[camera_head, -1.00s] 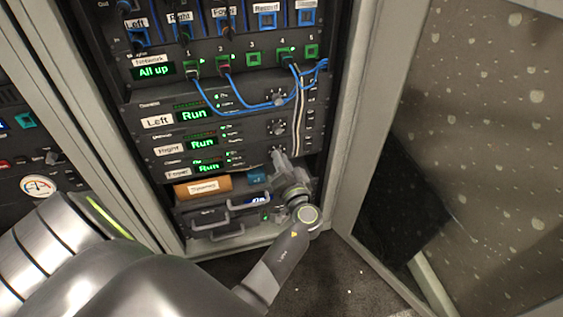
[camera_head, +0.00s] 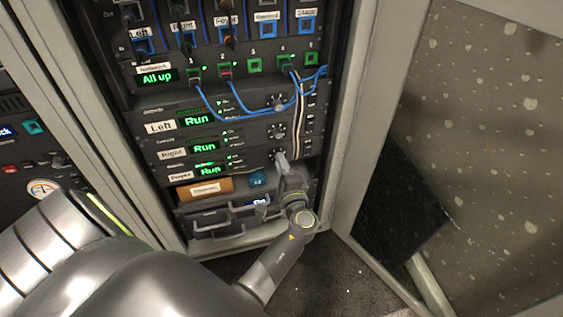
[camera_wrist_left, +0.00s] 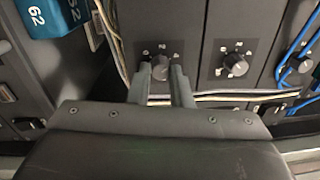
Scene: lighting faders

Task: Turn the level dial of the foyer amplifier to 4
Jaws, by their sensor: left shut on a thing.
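The foyer amplifier (camera_head: 215,171) is the lowest of three like units in the rack. It has a "Foyer" label and a green "Run" display. My left gripper (camera_head: 281,160) is at the right part of its front and mostly hides its dial in the head view. In the left wrist view the dial (camera_wrist_left: 161,67) is a dark round knob with marks around it. The two fingertips of my left gripper (camera_wrist_left: 161,72) are on either side of it, shut on the knob. The marks are too small to read. My right gripper is not in view.
The right amplifier's dial (camera_head: 277,131) is just above my gripper; it also shows in the left wrist view (camera_wrist_left: 238,63). Pale cables (camera_head: 299,125) run close to the right. An open door (camera_head: 480,130) stands at right.

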